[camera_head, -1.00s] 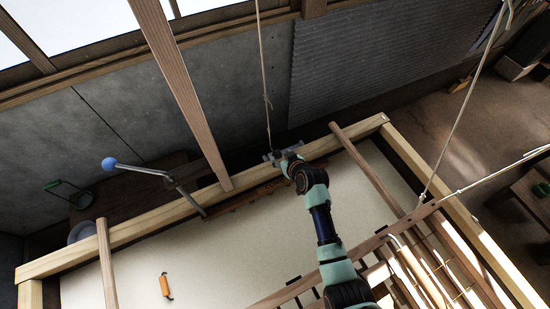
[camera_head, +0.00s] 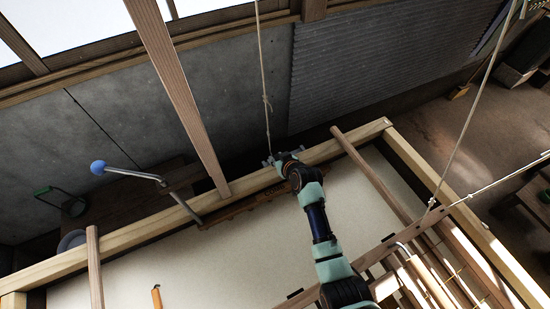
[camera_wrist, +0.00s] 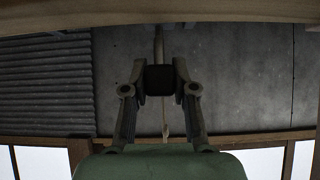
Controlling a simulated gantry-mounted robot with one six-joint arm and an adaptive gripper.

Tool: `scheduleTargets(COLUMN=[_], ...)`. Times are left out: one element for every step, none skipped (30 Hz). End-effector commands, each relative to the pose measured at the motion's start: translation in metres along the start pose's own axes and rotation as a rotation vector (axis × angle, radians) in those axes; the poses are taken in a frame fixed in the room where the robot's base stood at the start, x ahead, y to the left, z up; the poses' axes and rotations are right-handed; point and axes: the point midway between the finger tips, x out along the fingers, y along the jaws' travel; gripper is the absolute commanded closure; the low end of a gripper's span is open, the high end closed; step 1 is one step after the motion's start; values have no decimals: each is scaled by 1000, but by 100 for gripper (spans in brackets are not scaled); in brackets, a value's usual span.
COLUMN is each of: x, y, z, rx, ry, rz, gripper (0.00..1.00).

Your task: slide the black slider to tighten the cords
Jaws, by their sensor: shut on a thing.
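The black slider (camera_wrist: 160,79) is a small dark block, seen between the two fingertips of my gripper (camera_wrist: 160,72) in the wrist view. The fingers are shut on it from both sides. A pale cord (camera_wrist: 166,122) runs in line with the slider and shows above and below it. In the head view my gripper (camera_head: 272,159) is beside the far long beam, at the lower end of the hanging cord (camera_head: 263,75). A knot shows in this cord above the gripper. The slider is too small and covered to make out in the head view.
The long wooden beam (camera_head: 130,236) of the mould frame runs close to my gripper. A slanting wooden post (camera_head: 180,90) stands to its left, near a crank with a blue knob (camera_head: 97,167). More cords (camera_head: 465,125) hang at the right. A grey wall lies behind.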

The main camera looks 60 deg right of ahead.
Motion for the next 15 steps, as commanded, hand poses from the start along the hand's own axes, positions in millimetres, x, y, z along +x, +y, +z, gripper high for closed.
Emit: scheduleTargets(x=[0, 0, 0, 0, 1, 1, 1, 2, 2, 1, 2, 2, 2, 2, 2], y=[0, 0, 0, 2, 4, 8, 12, 17, 23, 28, 32, 38, 42, 47, 52], z=[0, 0, 0, 0, 1, 1, 1, 1, 2, 2, 2, 2, 2, 2, 2], rx=[0, 0, 0, 0, 0, 1, 2, 3, 2, 2, 2, 3, 2, 2, 2], ry=[0, 0, 0, 0, 0, 1, 1, 1, 0, 0, 1, 1, 1, 0, 1], rz=[0, 0, 0, 1, 1, 2, 3, 3, 4, 4, 4, 4, 4, 4, 3], gripper=[100, 100, 100, 100, 100, 100, 100, 100, 100, 100, 100, 100, 100, 100, 100])
